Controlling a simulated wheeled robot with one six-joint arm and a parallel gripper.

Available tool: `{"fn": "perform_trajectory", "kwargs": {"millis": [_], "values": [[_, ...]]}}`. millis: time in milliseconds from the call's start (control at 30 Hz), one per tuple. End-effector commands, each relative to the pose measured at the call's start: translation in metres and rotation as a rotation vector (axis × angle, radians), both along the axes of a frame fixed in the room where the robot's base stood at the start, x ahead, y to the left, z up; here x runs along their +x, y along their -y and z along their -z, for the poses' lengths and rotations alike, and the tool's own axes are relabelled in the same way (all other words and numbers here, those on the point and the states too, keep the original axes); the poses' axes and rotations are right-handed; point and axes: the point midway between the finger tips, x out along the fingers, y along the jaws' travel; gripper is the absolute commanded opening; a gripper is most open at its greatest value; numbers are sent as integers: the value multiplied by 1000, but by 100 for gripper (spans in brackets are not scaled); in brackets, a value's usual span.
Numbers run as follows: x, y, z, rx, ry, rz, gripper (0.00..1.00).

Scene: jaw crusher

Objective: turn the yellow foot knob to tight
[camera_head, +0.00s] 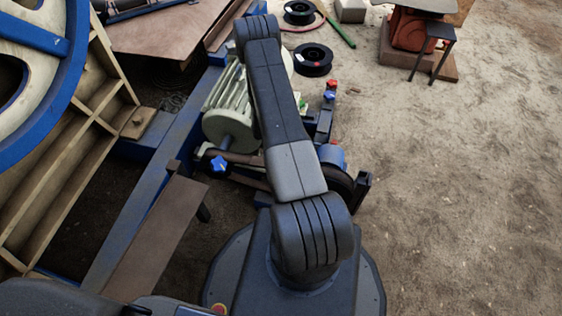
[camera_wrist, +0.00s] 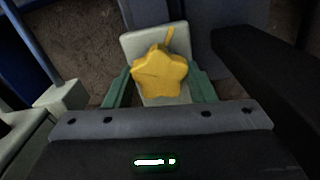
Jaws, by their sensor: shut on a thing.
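The yellow foot knob (camera_wrist: 160,76) is star-shaped and sits in front of a pale block (camera_wrist: 140,44) in the wrist view. A short yellow mark (camera_wrist: 170,35) shows on the block just above the knob. My gripper (camera_wrist: 160,88) has its green fingers at the left and right of the knob and is shut on it. The exact contact is partly hidden by the knob and the finger bases. In the head view my own arm covers the gripper, and the yellow knob is hidden.
A pale green motor (camera_head: 230,122) stands on the blue frame (camera_head: 150,185), left of my arm. A blue star knob (camera_head: 218,163) is near it, and a red knob (camera_head: 332,84) is beyond. A dark bar (camera_wrist: 265,70) runs close by on the right. Open ground lies to the right.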

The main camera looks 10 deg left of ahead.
Motion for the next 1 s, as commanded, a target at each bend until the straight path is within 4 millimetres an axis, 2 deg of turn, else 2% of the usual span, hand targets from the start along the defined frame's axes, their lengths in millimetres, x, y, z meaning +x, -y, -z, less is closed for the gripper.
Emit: {"fn": "perform_trajectory", "kwargs": {"millis": [600,1000], "values": [[0,0,2,1,0,583,27],[0,0,1,-1,0,875,27]]}}
